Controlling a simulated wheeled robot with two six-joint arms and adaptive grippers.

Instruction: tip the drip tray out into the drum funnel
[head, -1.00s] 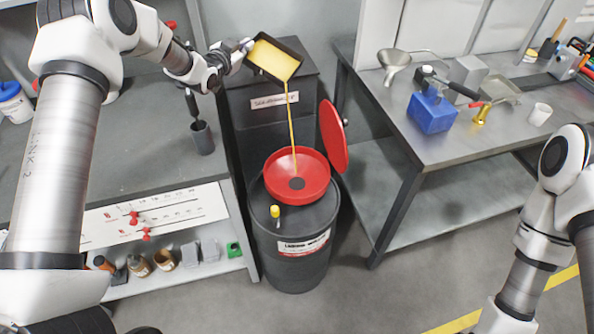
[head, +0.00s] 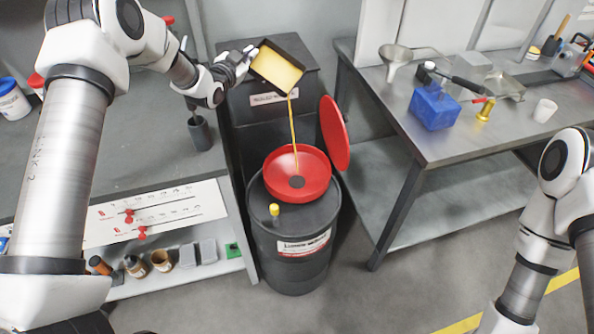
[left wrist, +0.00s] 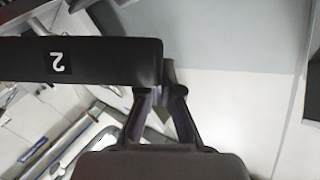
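The drip tray (head: 297,45), a black shallow box with yellow oil (head: 276,68) in it, is tilted above the drum. My left gripper (head: 247,60) is shut on its left edge. In the left wrist view the fingers (left wrist: 163,100) meet the tray's dark wall (left wrist: 110,60), which bears a "2" label. A thin yellow stream runs from the tray's lower corner into the red drum funnel (head: 313,168), near its dark centre. The funnel sits on a black drum (head: 270,240), its red lid (head: 334,133) raised at the right. My right gripper is out of view.
A left bench (head: 150,160) carries a dark cup (head: 200,133). A right bench (head: 470,140) holds a metal funnel (head: 394,58), a blue block (head: 434,107) and a white cup (head: 545,111). A dark cabinet (head: 240,120) stands behind the drum.

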